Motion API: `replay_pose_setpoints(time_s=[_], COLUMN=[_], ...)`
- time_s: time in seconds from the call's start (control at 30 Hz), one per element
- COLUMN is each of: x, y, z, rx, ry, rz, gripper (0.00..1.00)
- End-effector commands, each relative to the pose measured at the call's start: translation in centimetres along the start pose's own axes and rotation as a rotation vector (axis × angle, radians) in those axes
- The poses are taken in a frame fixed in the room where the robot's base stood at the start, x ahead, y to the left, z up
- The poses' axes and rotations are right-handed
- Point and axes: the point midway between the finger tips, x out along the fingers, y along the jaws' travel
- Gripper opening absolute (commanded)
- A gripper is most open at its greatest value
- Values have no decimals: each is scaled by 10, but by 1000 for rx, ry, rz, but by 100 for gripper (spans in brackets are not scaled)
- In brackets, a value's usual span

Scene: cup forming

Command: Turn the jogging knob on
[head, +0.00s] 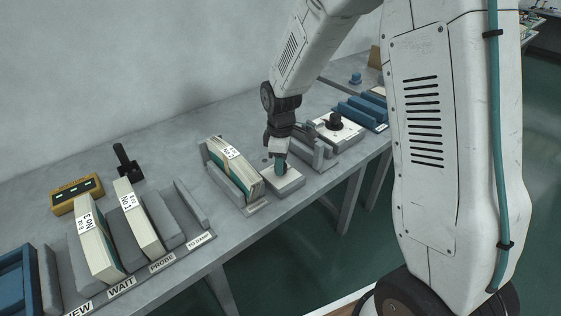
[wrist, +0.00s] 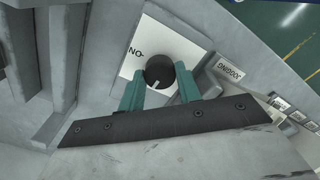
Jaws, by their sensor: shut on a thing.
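The jogging knob (wrist: 160,68) is a dark round knob on a white plate (wrist: 139,57) with an ON mark to its left, upside down in the wrist view. A short white pointer line on the knob points down in the picture, toward my wrist, not at the ON mark. A JOGGING label (wrist: 229,71) lies right of it. My gripper (wrist: 160,88) has its teal fingers on either side of the knob, shut on it. In the head view my gripper (head: 280,167) points down onto the knob's grey box (head: 290,184), hiding the knob.
Another box with a black knob (head: 335,120) stands behind on the right, past grey upright plates (head: 318,150). A holder with a tagged binder-like block (head: 235,165) is close on the left. Tagged blocks (head: 140,215) stand further left, near a yellow box (head: 76,193) and a black lever (head: 127,162).

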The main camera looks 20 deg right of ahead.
Motion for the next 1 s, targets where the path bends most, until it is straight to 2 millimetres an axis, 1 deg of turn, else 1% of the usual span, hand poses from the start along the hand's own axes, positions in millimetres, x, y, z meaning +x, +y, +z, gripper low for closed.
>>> replay_pose_setpoints(time_s=[0.27, 1.0], x=[0, -1], y=[0, 0], z=[0, 0], rx=[191, 893], ry=[1, 2], rz=[1, 1], gripper=[11, 11])
